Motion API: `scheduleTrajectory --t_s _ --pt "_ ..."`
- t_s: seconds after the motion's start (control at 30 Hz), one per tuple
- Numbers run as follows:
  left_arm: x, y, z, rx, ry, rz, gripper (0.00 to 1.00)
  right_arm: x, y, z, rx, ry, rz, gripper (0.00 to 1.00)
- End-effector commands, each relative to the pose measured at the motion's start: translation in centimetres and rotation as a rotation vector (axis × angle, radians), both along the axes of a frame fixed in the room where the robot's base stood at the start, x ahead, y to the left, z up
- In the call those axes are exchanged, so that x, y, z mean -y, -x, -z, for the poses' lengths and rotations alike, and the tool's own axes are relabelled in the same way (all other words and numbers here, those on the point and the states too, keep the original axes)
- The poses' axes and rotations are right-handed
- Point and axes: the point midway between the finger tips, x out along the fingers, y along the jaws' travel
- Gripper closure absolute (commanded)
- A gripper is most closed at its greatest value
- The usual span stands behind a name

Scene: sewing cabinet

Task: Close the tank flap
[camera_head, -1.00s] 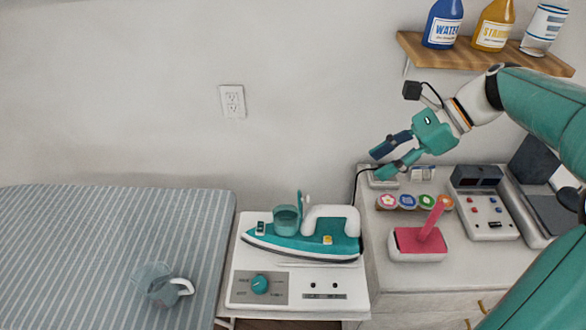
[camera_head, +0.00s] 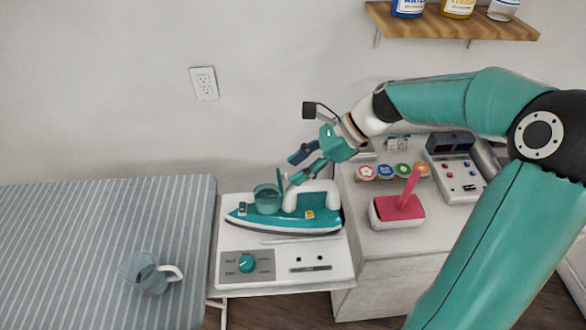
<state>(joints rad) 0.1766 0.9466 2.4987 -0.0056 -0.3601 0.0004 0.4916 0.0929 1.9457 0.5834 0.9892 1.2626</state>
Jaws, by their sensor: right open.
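The teal and white iron (camera_head: 285,219) rests on its white base to the left of the cabinet. Its round translucent tank (camera_head: 267,199) stands open at the top near the iron's tip. The thin teal tank flap (camera_head: 279,181) stands upright at the tank's right side. My right gripper (camera_head: 292,169) is open and empty. Its fingers point left and down, above the iron's handle and close to the flap's right side. I cannot tell whether the lower finger touches the flap. My left gripper is out of view.
A clear measuring cup (camera_head: 150,273) stands on the striped ironing board (camera_head: 90,230). A pink-topped box with an upright pink handle (camera_head: 400,208), several round spools (camera_head: 385,171) and a control unit (camera_head: 458,180) are on the cabinet. A shelf (camera_head: 450,22) with bottles hangs above.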

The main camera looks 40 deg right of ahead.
Motion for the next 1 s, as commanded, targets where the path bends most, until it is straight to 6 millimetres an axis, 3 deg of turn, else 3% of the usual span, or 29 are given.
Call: scheduleTrajectory --t_s 0.2,0.5,0.8,1.0 --pt "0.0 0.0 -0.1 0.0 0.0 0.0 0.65 -1.1 -0.6 1.3 -0.001 0.001 -0.001 0.55" --pt "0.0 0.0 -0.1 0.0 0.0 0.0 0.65 -1.2 -0.7 1.4 0.0 0.001 -0.001 0.55" --pt "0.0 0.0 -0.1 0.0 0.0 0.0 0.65 -1.2 -0.7 1.4 0.001 0.002 0.0 1.0" --pt "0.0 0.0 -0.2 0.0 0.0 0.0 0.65 -1.3 -0.8 1.3 0.0 0.004 0.001 1.0"
